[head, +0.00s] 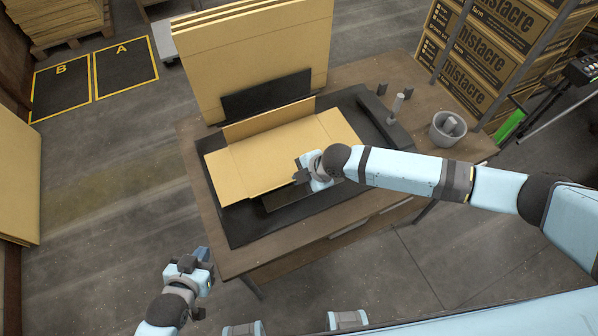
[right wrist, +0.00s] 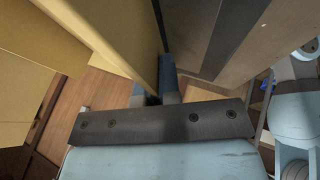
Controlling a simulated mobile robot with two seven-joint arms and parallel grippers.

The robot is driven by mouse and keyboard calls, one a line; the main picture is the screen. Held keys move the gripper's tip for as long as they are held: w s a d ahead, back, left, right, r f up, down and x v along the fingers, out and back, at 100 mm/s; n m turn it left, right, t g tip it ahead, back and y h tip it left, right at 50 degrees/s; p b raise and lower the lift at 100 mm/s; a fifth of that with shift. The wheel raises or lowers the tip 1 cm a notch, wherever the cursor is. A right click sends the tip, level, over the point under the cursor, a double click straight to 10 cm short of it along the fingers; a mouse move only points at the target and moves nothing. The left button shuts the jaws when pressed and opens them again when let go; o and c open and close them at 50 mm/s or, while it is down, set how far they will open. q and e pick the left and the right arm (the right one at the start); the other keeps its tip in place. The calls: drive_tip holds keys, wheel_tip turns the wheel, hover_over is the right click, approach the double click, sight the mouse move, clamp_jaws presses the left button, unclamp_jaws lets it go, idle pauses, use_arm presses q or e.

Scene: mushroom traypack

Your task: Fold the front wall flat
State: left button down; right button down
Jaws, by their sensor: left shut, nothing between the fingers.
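The cardboard blank (head: 268,157) lies on the black mat on the table. Its back wall (head: 270,118) stands up, and the left flap (head: 228,175) and right flap (head: 338,127) spread outward. The front wall is hard to make out at the near edge. My right gripper (head: 304,170) is at the blank's near right part, partly hidden by its own wrist. In the right wrist view its fingers (right wrist: 160,90) point down beside a tan cardboard panel (right wrist: 130,35); whether they grip it is unclear. My left gripper (head: 203,262) is shut and empty, off the table's near left edge.
The black mat (head: 235,225) covers much of the wooden table (head: 195,150). Tall cardboard sheets (head: 250,60) stand behind it. A dark tool (head: 380,120) and a grey bucket (head: 447,129) are on the right. Stacked boxes (head: 490,45) stand beyond.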

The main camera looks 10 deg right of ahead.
drive_tip(key=shift+s+d+f+t+y, duration=0.1)
drive_tip(key=shift+s+f+t+y, duration=0.3)
drive_tip(key=shift+t, duration=0.5)
drive_tip(key=shift+r, duration=0.1)
drive_tip(key=c, duration=1.3)
unclamp_jaws()
drive_tip(key=shift+s+d+r, duration=0.1)
drive_tip(key=b+v, duration=0.1)
drive_tip(key=v, duration=1.2)
drive_tip(key=shift+s+d+r, duration=0.15)
drive_tip(key=shift+s+r, duration=0.05)
